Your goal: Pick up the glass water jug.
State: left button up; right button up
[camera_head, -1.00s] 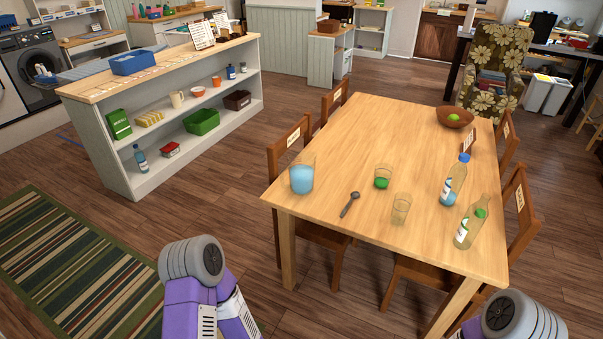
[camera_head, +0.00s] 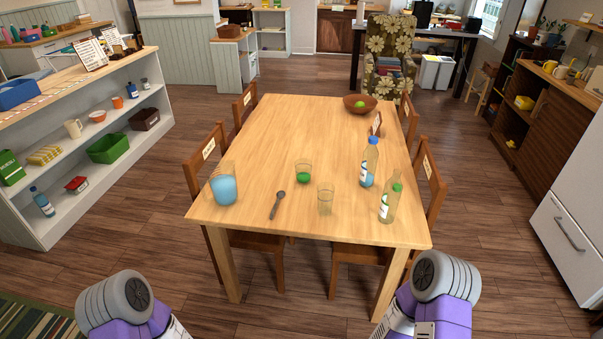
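The glass water jug (camera_head: 223,188) stands upright at the near left corner of the wooden table (camera_head: 300,135). It is clear, with blue water in its lower part. My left arm shows at the bottom left and my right arm at the bottom right, both short of the table. Only grey and purple arm links are visible. Neither gripper is in view, and nothing of mine touches the jug.
Near the jug are a dark spoon (camera_head: 277,206), a glass with green contents (camera_head: 303,175), an empty glass (camera_head: 325,200) and two bottles (camera_head: 369,163) (camera_head: 389,203). Wooden chairs (camera_head: 205,158) flank the table. A white shelf unit (camera_head: 85,185) stands left. Floor before the table is clear.

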aim_at(221, 186)
jog(key=z, duration=0.7)
jog(key=i, duration=1.1)
jog(key=u, duration=0.85)
